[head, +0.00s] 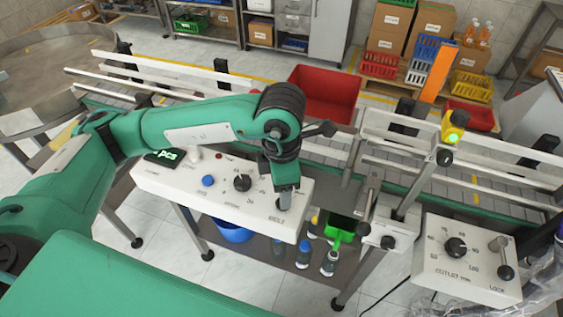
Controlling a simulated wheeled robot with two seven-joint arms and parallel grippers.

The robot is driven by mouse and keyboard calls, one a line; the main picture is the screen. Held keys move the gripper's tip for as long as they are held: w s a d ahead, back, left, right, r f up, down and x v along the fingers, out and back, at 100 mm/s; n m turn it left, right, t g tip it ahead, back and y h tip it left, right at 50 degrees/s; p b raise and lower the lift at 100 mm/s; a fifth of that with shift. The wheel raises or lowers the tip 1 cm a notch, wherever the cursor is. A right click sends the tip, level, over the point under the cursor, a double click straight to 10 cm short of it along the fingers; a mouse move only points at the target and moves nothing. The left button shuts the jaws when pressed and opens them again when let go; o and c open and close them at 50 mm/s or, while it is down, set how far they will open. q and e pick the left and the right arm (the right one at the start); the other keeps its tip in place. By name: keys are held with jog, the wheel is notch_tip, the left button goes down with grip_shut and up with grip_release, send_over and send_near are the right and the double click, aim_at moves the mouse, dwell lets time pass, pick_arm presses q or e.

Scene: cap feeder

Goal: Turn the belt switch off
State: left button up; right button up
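The white control panel (225,210) stands in front of the conveyor. The belt switch (284,203) is at its right end, mostly hidden by my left gripper. My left gripper (285,196) points straight down onto the switch, its fingertips at or just above it. I cannot tell whether the fingers touch the switch, whether they are closed, or which way the switch is turned. My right gripper is not in view.
The panel also has a black dial (242,183), a blue button (208,180) and a display (164,155). An outlet box (468,270) with a dial stands at right. Guide rails and brackets line the conveyor (480,200). A red bin (325,93) sits behind it.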

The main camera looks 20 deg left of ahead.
pick_arm(q)
notch_tip(320, 180, up, 9)
jog(key=b, duration=0.1)
dwell(0.6)
